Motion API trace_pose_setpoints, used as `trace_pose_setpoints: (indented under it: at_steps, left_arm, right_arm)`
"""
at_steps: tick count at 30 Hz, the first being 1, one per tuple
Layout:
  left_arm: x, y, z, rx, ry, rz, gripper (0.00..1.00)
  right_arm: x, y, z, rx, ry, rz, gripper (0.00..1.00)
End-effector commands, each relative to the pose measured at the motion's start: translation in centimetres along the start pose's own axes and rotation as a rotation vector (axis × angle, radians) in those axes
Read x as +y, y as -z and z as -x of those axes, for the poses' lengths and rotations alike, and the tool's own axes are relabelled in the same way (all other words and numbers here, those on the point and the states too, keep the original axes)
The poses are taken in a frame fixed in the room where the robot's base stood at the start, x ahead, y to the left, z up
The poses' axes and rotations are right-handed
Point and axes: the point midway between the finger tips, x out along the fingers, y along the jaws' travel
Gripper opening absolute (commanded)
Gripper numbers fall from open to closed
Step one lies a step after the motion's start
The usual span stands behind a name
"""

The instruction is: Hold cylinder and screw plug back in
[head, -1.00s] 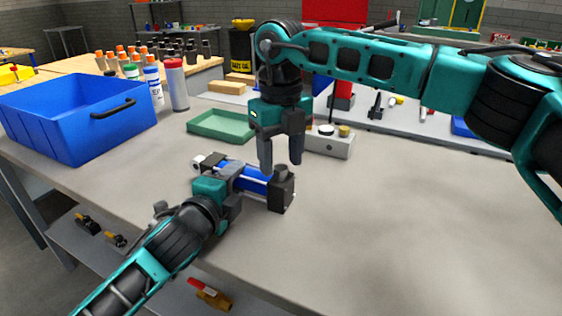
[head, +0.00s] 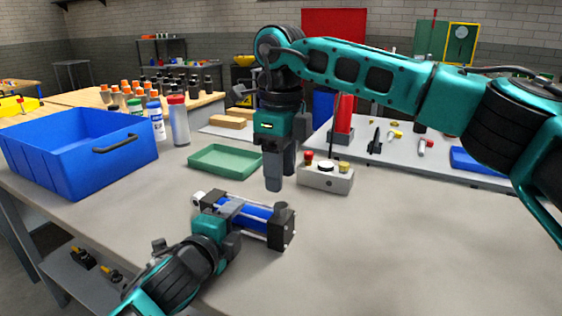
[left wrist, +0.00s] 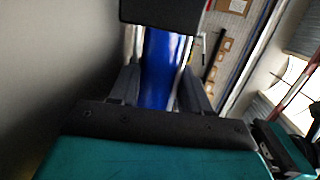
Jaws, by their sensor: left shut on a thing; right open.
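The blue cylinder (head: 258,217) with black end blocks lies level just above or on the bench; I cannot tell which. My left gripper (head: 232,230) is shut around its middle. In the left wrist view the blue barrel (left wrist: 158,70) runs between the fingers (left wrist: 155,88). A small grey piece, seemingly the plug (head: 281,207), stands on top of the right black end block (head: 281,230). My right gripper (head: 281,178) points straight down, open and empty, with its fingertips a little above that piece. The plug's lower part and seating are hidden.
A green tray (head: 224,174) lies behind the cylinder, and a blue bin (head: 70,165) stands at left. A grey box with red and yellow knobs (head: 325,182) stands close behind my right gripper. The bench (head: 420,240) at right is clear.

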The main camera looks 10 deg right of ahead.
Motion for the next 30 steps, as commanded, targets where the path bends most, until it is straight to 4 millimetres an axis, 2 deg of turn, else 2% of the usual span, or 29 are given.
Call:
trace_pose_setpoints:
  at_steps: [3, 9, 21, 26, 30]
  left_arm:
    - [0.2, 0.0, 0.0, -0.001, -0.005, -0.001, 0.0]
    - [0.2, 0.0, 0.0, -0.001, -0.005, -0.001, 0.0]
    - [0.2, 0.0, 0.0, -0.001, -0.005, -0.001, 0.0]
    - [0.2, 0.0, 0.0, -0.001, -0.005, -0.001, 0.0]
    - [0.2, 0.0, 0.0, -0.001, -0.005, -0.001, 0.0]
  right_arm:
    - [0.0, 0.0, 0.6, 0.001, 0.0, 0.163, 0.5]
    - [0.0, 0.0, 1.2, 0.0, 0.0, 0.32, 0.5]
    - [0.0, 0.0, 1.2, 0.001, -0.001, 0.346, 0.5]
    - [0.0, 0.1, 0.1, 0.003, -0.003, 0.344, 0.5]
    - [0.1, 0.1, -2.0, 0.003, -0.004, 0.344, 0.5]
